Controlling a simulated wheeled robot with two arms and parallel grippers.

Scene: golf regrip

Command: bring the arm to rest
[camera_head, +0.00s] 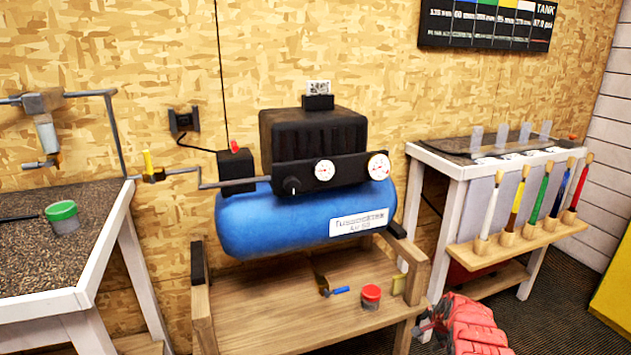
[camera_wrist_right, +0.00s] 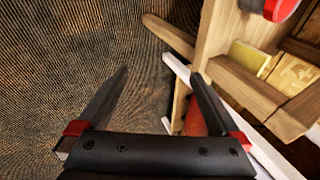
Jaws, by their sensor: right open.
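My right gripper shows at the bottom right of the head view (camera_head: 432,326), with my red arm behind it, close to the right front leg of the wooden compressor stand. In the right wrist view its two dark fingers (camera_wrist_right: 150,90) are spread wide with nothing between them. Ribbed dark floor lies beneath the left finger. The right finger shows in front of the wooden stand (camera_wrist_right: 215,40) and a white leg. I cannot tell whether it touches them. My left gripper is not in view.
A blue compressor (camera_head: 300,220) sits on the wooden stand (camera_head: 270,295). A red-lidded can (camera_head: 371,297) stands on its shelf. A workbench (camera_head: 60,300) with a green-lidded can (camera_head: 62,217) is at left. A white-legged bench (camera_head: 455,175) with several colored sticks is at right. Open floor (camera_head: 550,310) lies front right.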

